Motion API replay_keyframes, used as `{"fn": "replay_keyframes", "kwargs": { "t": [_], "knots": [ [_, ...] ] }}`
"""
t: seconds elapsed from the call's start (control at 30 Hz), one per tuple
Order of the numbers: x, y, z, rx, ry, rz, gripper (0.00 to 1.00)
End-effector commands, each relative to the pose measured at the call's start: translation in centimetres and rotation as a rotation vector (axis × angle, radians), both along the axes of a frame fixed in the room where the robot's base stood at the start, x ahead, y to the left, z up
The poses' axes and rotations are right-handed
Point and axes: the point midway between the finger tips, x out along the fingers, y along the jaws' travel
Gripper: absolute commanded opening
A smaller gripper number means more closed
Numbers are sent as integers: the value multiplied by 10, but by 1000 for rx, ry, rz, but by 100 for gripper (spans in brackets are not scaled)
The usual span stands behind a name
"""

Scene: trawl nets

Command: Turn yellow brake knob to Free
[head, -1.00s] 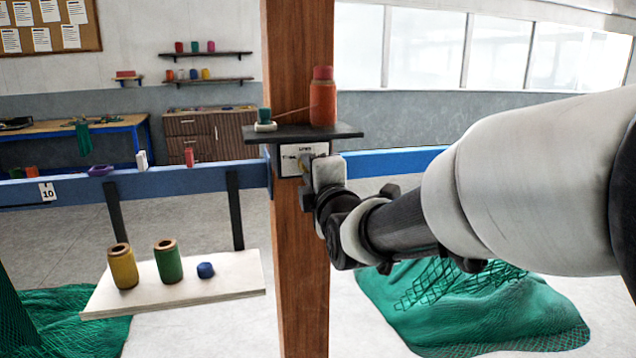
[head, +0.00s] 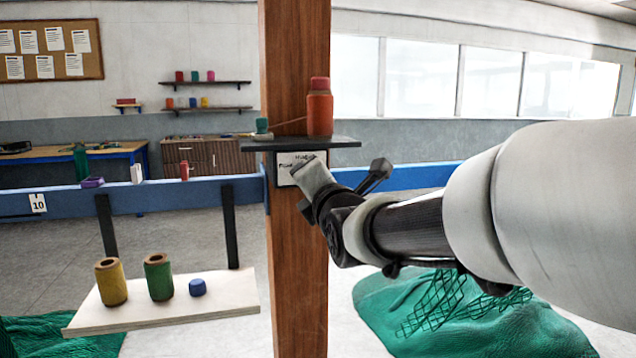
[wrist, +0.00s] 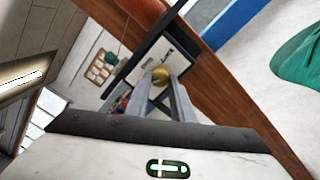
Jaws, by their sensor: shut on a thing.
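The yellow brake knob (wrist: 161,75) shows in the wrist view on a white label plate (wrist: 174,52) fixed to the wooden post. In the head view the plate (head: 287,164) sits just under a dark shelf, and my gripper hides the knob there. My gripper (wrist: 163,88) has its two fingers on either side of the knob and is shut on it. In the head view my gripper (head: 300,172) reaches the plate from the right and is rolled to a tilt. The plate's lettering is too small and too covered to read.
The wooden post (head: 300,300) runs top to bottom. A blue rail (head: 180,189) crosses behind. A pale board (head: 160,316) with spools is at lower left.

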Motion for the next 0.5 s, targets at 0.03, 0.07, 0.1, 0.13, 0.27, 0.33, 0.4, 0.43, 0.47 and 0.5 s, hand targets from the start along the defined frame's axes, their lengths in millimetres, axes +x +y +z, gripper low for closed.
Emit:
{"fn": "replay_keyframes", "kwargs": {
  "t": [0.03, 0.07, 0.1, 0.13, 0.27, 0.33, 0.4, 0.43, 0.47, 0.5],
  "knots": [
    [0, 0, 0, -4, -1, 0, 0],
    [0, 0, 0, -4, -1, 0, 0],
    [0, 0, 0, -5, -1, 0, 0],
    [0, 0, 0, -5, -1, 0, 0],
    [0, 0, 0, -4, -1, 0, 0],
    [0, 0, 0, -4, -1, 0, 0],
    [0, 0, 0, -4, -1, 0, 31],
    [0, 0, 0, -4, -1, 0, 36],
    [0, 0, 0, -3, -1, 0, 40],
    [0, 0, 0, -3, -1, 0, 40]
  ]
}}
